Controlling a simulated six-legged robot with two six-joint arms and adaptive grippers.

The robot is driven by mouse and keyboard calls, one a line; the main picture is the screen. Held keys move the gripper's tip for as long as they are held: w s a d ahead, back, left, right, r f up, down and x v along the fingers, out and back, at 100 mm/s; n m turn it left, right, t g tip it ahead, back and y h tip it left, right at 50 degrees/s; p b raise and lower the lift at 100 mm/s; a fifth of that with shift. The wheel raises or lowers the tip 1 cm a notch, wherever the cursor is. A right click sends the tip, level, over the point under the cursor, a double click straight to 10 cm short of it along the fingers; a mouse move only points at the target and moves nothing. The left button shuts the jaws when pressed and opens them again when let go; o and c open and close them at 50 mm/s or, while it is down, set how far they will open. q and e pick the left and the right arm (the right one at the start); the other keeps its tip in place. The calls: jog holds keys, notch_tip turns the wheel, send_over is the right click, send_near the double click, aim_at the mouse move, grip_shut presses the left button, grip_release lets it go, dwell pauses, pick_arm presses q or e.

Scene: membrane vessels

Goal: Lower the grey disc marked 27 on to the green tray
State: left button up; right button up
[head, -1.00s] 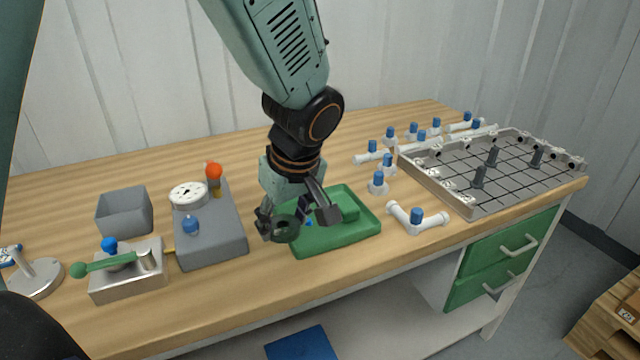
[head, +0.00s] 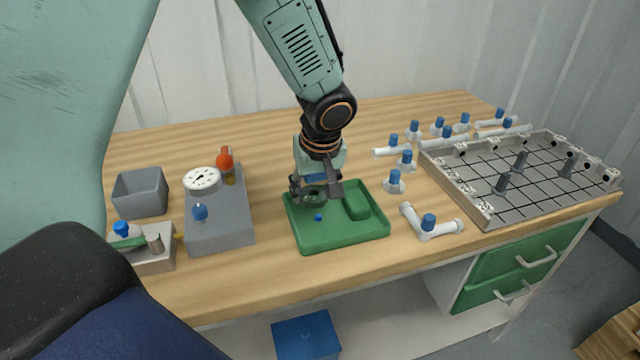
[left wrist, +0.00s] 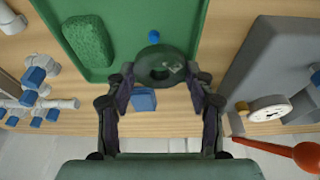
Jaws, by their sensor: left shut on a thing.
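My left gripper (head: 318,192) is shut on the dark grey ring-shaped disc (head: 313,194). In the left wrist view the disc (left wrist: 160,66) sits between the two fingertips (left wrist: 160,78), with its centre hole showing. No number can be read on it. The green tray (head: 345,240) lies on the bench under the gripper. The disc is over the tray's back part, left of its middle. I cannot tell how large the gap below it is. A small blue knob (head: 318,217) and a raised green pad (head: 356,206) are on the tray. My right gripper is out of view.
A grey unit (head: 220,227) with a white dial (head: 202,179) and an orange ball (head: 225,162) stands left of the tray. White pipe fittings with blue caps (head: 394,182) and a gridded grey frame (head: 530,175) are to the right. Bare bench lies in front.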

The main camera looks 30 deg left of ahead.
aim_at(318, 217)
pick_arm(q)
jog(key=shift+f, duration=0.4)
jog(key=shift+w+d+f+b, duration=0.15)
jog(key=shift+d+f+b, duration=0.1)
jog(key=shift+d, duration=0.15)
jog(key=shift+w+d+f+b, duration=0.1)
jog(key=shift+d+b, duration=0.15)
jog(key=shift+d, duration=0.1)
jog(key=shift+d+f, duration=0.15)
jog(key=shift+f, duration=0.05)
jog(key=shift+s+a+f+b, duration=0.25)
jog(key=shift+a+f+b, duration=0.5)
jog(key=shift+f, duration=0.1)
jog(key=shift+w+f, duration=0.1)
jog(key=shift+f, duration=0.15)
jog(key=shift+w+d+f+b, duration=0.15)
jog(key=shift+d+f+b, duration=0.25)
jog(key=shift+d+b, duration=0.3)
jog(key=shift+a, duration=0.55)
jog(key=o, duration=0.7)
jog(key=shift+d, duration=0.15)
jog(key=shift+o, duration=1.4)
jog(key=shift+d, duration=0.2)
jog(key=shift+o, duration=1.2)
jog(key=shift+a, duration=0.25)
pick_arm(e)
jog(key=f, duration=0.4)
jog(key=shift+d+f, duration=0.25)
